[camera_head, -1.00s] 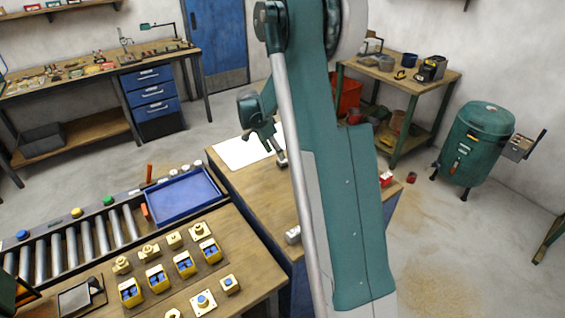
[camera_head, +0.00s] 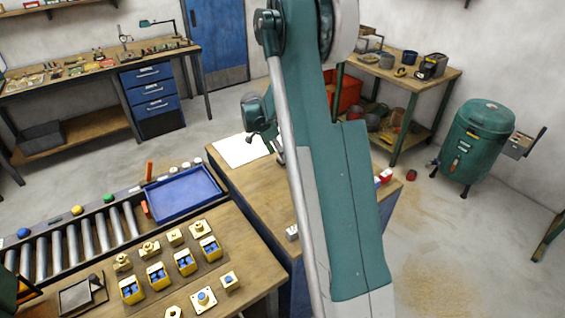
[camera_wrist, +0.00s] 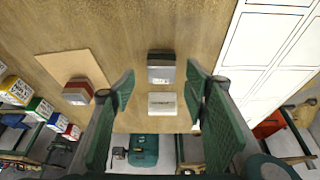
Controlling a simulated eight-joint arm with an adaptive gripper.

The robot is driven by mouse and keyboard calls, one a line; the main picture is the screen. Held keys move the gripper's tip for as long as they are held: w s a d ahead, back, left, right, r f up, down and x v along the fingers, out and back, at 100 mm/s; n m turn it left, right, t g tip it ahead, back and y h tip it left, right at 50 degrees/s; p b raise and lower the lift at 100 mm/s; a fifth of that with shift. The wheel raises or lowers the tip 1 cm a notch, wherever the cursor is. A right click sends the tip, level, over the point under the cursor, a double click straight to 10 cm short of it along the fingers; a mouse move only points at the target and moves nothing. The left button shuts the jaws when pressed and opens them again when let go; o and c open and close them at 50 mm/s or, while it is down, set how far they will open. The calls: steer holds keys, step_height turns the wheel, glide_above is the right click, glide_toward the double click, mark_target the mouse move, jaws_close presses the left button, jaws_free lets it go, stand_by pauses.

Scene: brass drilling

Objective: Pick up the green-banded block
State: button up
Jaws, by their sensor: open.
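My gripper (camera_wrist: 160,77) is open in the wrist view, with its two green finger pads apart and nothing held. A grey block with a dark top (camera_wrist: 160,69) stands on the wooden table ahead, in line with the gap. A pale block (camera_wrist: 162,103) with small lettering shows nearer in the same gap. Farther left is a grey block with a red top (camera_wrist: 78,90). No green band is clearly visible on these blocks, so I cannot tell which is the green-banded one. In the head view my arm hides part of the table.
A lined white sheet (camera_wrist: 272,45) lies right of the fingers, and a tan board (camera_wrist: 70,62) lies left. In the head view, a blue tray (camera_head: 183,192) and several yellow blocks occupy the bench at front left. A grey block (camera_head: 292,232) sits near the table's edge.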

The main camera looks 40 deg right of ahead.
stand_by(0.3)
steer(key=shift+x, duration=2.6)
steer(key=shift+w+d, duration=0.1)
steer(key=shift+r, duration=0.1)
steer(key=c, duration=1.3)
steer(key=shift+c, duration=0.2)
steer(key=shift+r, duration=0.1)
steer(key=shift+r, duration=4.9)
